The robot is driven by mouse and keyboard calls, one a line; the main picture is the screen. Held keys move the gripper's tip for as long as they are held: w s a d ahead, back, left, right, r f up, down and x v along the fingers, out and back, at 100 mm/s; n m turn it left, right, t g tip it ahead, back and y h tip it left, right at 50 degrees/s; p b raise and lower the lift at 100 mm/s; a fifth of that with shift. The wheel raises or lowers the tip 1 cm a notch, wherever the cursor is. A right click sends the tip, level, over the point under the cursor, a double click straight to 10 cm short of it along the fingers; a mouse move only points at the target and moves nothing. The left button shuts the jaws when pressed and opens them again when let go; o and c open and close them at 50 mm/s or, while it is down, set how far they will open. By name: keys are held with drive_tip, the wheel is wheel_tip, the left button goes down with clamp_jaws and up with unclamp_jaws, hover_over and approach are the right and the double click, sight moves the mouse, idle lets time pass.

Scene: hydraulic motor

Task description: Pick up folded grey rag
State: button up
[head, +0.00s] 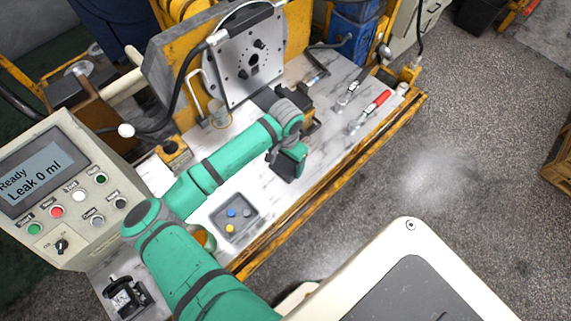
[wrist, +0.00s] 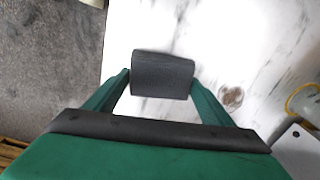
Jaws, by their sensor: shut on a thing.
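The folded grey rag (wrist: 163,72) is a dark grey padded block in the wrist view. My gripper (wrist: 161,84) has its two green fingers on the left and right sides of it, shut on the rag. In the head view my gripper (head: 293,160) points down over the middle of the white marbled bench top, with the dark rag (head: 284,169) at its end. I cannot tell whether the rag touches the bench or hangs just above it.
A grey tray (head: 235,232) with small coloured pieces lies left of my gripper. A red-handled tool (head: 374,108) lies to the right. A grey plate with a hub (head: 245,62) stands behind. A control box (head: 72,190) stands at left. The bench's front edge is yellow.

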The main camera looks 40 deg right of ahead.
drive_tip(key=s+r, duration=0.1)
drive_tip(key=r, duration=0.1)
drive_tip(key=s+r, duration=0.3)
drive_tip(key=r, duration=0.1)
drive_tip(key=shift+s+d+r, duration=0.15)
drive_tip(key=shift+d+r, duration=0.05)
drive_tip(key=shift+r, duration=0.05)
drive_tip(key=s+r, duration=0.5)
drive_tip(key=s, duration=0.4)
drive_tip(key=shift+s+d, duration=0.25)
drive_tip(key=shift+o, duration=1.3)
drive_tip(key=shift+c, duration=0.8)
drive_tip(key=shift+f, duration=0.1)
